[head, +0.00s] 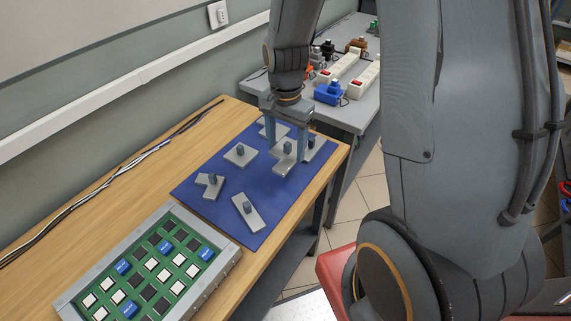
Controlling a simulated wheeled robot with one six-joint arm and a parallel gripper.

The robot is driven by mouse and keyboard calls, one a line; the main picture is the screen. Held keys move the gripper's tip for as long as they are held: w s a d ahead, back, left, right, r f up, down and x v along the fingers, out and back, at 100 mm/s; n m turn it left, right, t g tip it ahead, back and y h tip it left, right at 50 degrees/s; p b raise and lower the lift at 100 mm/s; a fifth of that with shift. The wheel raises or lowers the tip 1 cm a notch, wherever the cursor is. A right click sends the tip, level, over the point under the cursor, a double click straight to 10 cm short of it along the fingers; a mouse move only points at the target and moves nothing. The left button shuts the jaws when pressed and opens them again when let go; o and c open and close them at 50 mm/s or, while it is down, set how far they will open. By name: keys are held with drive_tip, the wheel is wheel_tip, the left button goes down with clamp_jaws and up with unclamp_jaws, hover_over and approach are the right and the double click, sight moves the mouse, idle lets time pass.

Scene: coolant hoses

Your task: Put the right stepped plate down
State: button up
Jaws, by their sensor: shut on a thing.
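My gripper (286,150) points down over the right part of the blue mat (196,201). It is shut on a grey stepped plate (283,165) with a dark knob, between its two blue-grey fingers. I cannot tell whether this plate touches the mat or is just above it. Another grey plate (317,150) is close on its right, partly hidden by a finger. One more plate (280,129) lies behind the gripper, partly hidden.
On the mat also lie a squarish plate (237,158), an L-shaped plate (209,189) and a long plate (250,217). A green button panel (150,270) stands at the front left. Cables (90,196) run along the back. A grey table (262,86) holds power strips (340,68).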

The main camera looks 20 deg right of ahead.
sight(286, 144)
drive_tip(key=shift+f+p, duration=0.7)
drive_tip(key=shift+f, duration=3)
drive_tip(key=shift+f, duration=0.15)
drive_tip(key=o, duration=1.2)
wheel_tip(286, 144, up, 11)
drive_tip(key=shift+r+b, duration=0.2)
drive_tip(key=shift+b, duration=1.05)
drive_tip(key=shift+s+r, duration=0.1)
drive_tip(key=shift+r, duration=0.35)
drive_tip(key=shift+s+a+r+n+t, duration=0.2)
drive_tip(key=shift+s+r+n, duration=0.1)
drive_tip(key=shift+s+n, duration=1.45)
drive_tip(key=shift+s+a+r+n+t, duration=0.15)
drive_tip(key=shift+s+r+n+t, duration=0.1)
drive_tip(key=shift+s+n, duration=1.45)
drive_tip(key=shift+s+a+r+n+t, duration=0.15)
drive_tip(key=shift+s+r+n, duration=0.15)
drive_tip(key=shift+s+n, duration=1.4)
